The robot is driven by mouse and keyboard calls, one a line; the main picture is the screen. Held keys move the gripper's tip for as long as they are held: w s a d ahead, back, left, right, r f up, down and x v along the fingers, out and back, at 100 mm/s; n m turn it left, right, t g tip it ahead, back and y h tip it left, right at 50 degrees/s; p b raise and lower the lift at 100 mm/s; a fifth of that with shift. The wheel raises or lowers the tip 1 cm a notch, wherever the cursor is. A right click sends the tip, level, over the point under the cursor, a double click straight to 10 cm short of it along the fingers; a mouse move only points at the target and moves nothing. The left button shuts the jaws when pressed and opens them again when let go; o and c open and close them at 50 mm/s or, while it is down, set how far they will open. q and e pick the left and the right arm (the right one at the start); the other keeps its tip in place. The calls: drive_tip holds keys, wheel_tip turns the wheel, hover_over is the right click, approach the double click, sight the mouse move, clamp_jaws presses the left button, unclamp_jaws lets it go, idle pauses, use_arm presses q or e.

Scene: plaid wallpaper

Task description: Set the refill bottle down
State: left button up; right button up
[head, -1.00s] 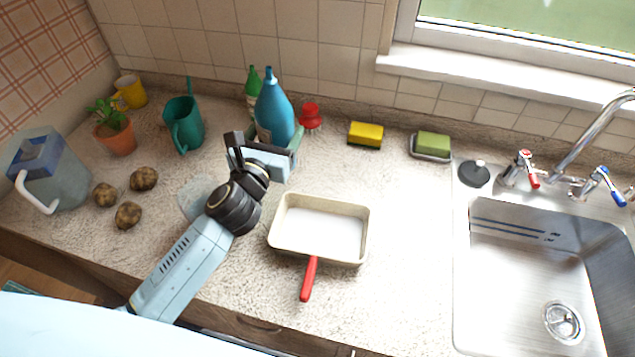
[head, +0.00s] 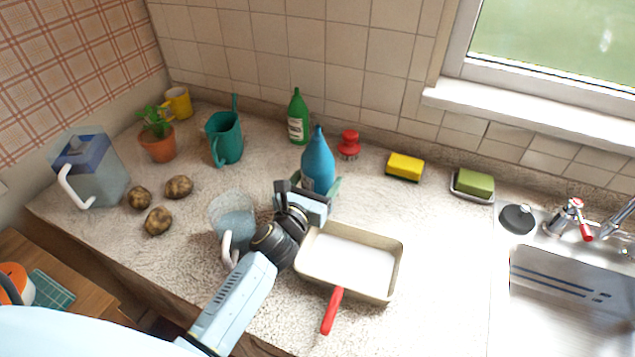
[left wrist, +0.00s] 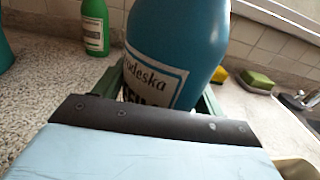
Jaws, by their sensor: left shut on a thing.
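The blue refill bottle (head: 318,158) has a pale label and stands upright in my left gripper (head: 322,188), behind the pan in the head view. In the left wrist view the bottle (left wrist: 178,45) fills the upper middle, its label facing the camera, between the green fingers of the gripper (left wrist: 168,98). The gripper is shut on its lower body. The bottle's base is hidden behind the gripper, so I cannot tell whether it touches the counter. My right gripper is not in view.
A cream pan (head: 350,262) with a red handle lies just in front. A green bottle (head: 298,118) and a red scrubber (head: 349,145) stand behind. A clear jug (head: 232,217) is beside my arm. A yellow sponge (head: 405,167) lies right; bare counter (head: 445,235) lies right of the pan.

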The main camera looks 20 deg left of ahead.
use_arm(q)
drive_tip(key=shift+r, duration=0.1)
drive_tip(key=o, duration=1.2)
drive_tip(key=shift+f, duration=0.2)
